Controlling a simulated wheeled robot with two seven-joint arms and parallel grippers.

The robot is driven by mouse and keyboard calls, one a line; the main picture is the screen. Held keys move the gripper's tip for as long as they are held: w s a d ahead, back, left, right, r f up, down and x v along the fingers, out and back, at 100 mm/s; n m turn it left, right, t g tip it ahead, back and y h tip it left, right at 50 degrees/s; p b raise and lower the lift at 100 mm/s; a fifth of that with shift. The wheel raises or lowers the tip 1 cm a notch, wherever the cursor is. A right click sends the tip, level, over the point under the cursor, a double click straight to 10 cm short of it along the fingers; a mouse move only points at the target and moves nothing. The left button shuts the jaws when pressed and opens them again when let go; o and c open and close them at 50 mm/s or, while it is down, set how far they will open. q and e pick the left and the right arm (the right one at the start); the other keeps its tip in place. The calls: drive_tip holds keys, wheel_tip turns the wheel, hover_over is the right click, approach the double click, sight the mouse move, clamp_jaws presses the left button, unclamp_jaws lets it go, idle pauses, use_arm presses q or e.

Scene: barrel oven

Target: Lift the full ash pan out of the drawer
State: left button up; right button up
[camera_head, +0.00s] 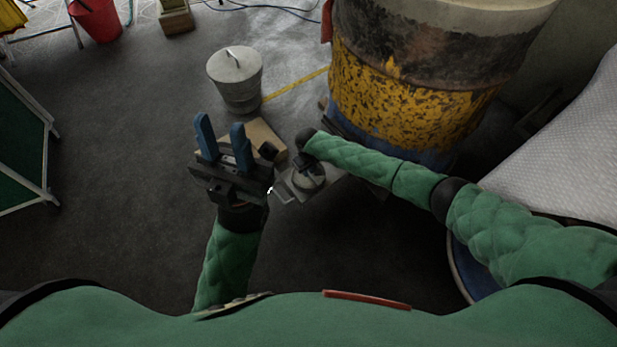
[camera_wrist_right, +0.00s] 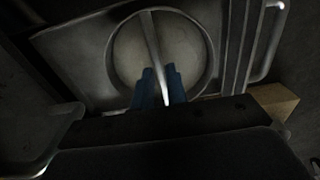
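The round ash pan (camera_wrist_right: 122,55) sits in the pulled-out metal drawer (camera_wrist_right: 70,45) in the right wrist view. Its inside is a dull grey-brown, and a thin strip handle (camera_wrist_right: 151,35) runs across its middle. My right gripper (camera_wrist_right: 161,75) points down at the pan with its blue fingers close together on both sides of the handle, which fills the gap. In the head view my right gripper (camera_head: 308,172) covers much of the pan and drawer (camera_head: 285,192). My left gripper (camera_head: 222,135) is open and empty, left of the drawer.
The rusty yellow barrel oven (camera_head: 405,95) stands behind the drawer. A lidded grey metal bin (camera_head: 238,85) stands on the floor at the upper left of the drawer. A cardboard-coloured piece (camera_head: 262,137) lies behind my left gripper.

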drive_tip(key=shift+f+b, duration=0.35)
drive_tip(key=shift+f, duration=1.15)
drive_tip(key=shift+r, duration=0.1)
clamp_jaws()
